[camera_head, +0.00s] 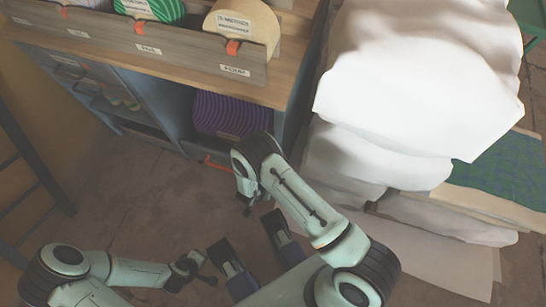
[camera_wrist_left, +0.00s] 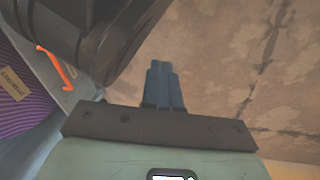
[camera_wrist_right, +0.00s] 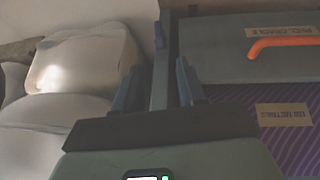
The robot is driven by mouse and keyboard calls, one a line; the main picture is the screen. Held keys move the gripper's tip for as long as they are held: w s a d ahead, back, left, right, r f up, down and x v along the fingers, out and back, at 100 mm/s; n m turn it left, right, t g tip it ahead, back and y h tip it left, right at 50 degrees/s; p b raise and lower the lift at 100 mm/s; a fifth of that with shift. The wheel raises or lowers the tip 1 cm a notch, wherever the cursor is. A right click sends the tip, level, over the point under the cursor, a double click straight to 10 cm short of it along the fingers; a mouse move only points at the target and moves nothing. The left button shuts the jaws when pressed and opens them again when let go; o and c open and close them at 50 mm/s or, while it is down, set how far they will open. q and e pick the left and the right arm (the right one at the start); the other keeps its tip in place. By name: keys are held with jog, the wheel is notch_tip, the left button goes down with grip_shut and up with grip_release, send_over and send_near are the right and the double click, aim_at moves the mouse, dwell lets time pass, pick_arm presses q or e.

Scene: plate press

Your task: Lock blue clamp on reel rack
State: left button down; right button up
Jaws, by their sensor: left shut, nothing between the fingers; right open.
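The reel rack (camera_head: 150,42) is a grey wooden rail on the worktop at the top of the head view. It carries a green striped reel (camera_head: 165,8) and a cream reel (camera_head: 245,22), with orange clips (camera_head: 233,46) along it. I cannot make out a blue clamp in any view. My left gripper (camera_head: 193,267) is low over the floor, and its fingers (camera_wrist_left: 163,72) are together and empty. My right gripper (camera_head: 243,190) is in front of the cabinet, below the rack. In the right wrist view its fingers (camera_wrist_right: 158,85) are apart, near a grey upright edge.
A purple reel (camera_head: 232,112) sits in the blue-grey cabinet (camera_head: 172,100) under the worktop. An orange handle shows by it in the right wrist view (camera_wrist_right: 280,42). The floor at lower left is mostly clear.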

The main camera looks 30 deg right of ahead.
jog(key=b+x, duration=0.4)
jog(key=x, duration=0.8)
jog(key=shift+f, duration=0.25)
pick_arm(q)
jog(key=s+a+f+g, duration=0.1)
jog(key=s+f+g, duration=0.2)
jog(key=s+f, duration=0.2)
jog(key=s, duration=0.3)
jog(key=shift+s+f+n, duration=0.2)
jog(key=shift+s+n, duration=0.1)
jog(key=shift+s, duration=0.1)
pick_arm(e)
jog(key=shift+d+f, duration=0.2)
jog(key=shift+f, duration=0.1)
pick_arm(q)
jog(key=shift+a, duration=0.1)
pick_arm(e)
jog(key=shift+c, duration=0.3)
grip_shut()
jog(key=t+y+p, duration=0.1)
jog(key=p, duration=0.2)
jog(key=shift+d+r, duration=0.1)
pick_arm(q)
jog(key=w+d+r+t, duration=0.1)
jog(key=w+r+t, duration=0.1)
jog(key=w+r, duration=0.2)
jog(key=w, duration=0.3)
jog(key=shift+w+r+t+p, duration=0.2)
jog(key=shift+w+t+p, duration=0.1)
